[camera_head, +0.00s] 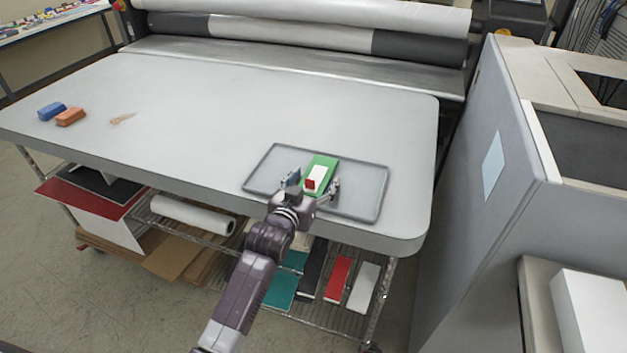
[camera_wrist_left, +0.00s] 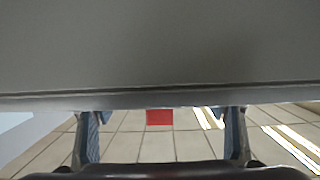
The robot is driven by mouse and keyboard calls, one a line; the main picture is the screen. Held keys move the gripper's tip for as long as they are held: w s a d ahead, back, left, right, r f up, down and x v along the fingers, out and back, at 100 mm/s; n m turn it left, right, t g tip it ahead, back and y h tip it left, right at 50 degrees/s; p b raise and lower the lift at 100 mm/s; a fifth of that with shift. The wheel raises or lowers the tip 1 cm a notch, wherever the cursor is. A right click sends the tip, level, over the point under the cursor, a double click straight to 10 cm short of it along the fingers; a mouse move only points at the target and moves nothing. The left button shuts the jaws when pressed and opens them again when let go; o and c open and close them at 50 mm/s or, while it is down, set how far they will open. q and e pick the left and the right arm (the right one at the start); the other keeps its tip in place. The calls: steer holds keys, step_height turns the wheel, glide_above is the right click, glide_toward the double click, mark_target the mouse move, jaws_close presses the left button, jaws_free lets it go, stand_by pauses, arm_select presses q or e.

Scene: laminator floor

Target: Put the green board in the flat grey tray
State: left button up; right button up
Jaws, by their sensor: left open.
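The green board (camera_head: 323,163) is in the flat grey tray (camera_head: 363,205) in the head view, near its middle, and appears to lie on the tray floor. A white and red piece (camera_head: 316,179) shows at the board's near end. My left gripper (camera_head: 314,187) is open, with one finger to each side of the board's near end. In the left wrist view, my left gripper (camera_wrist_left: 160,135) shows its two fingers wide apart, with a small red patch (camera_wrist_left: 159,117) between them. The green of the board does not show there. My right gripper is not in view.
The tray stands on the right part of the grey table (camera_head: 230,110). A blue block (camera_head: 51,111), an orange block (camera_head: 71,117) and a brownish smudge (camera_head: 122,119) are at the left. Rollers (camera_head: 290,35) line the back; a grey cabinet (camera_head: 500,130) stands right. The table's middle is clear.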

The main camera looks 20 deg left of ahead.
arm_select(q)
steer(key=shift+r, duration=0.25)
steer(key=shift+s+f, duration=0.1)
steer(key=shift+s, duration=0.25)
steer(key=s+r+b, duration=0.1)
steer(key=s+r, duration=0.1)
steer(key=s, duration=0.9)
steer(key=shift+a+r, duration=0.2)
steer(key=shift+a, duration=0.1)
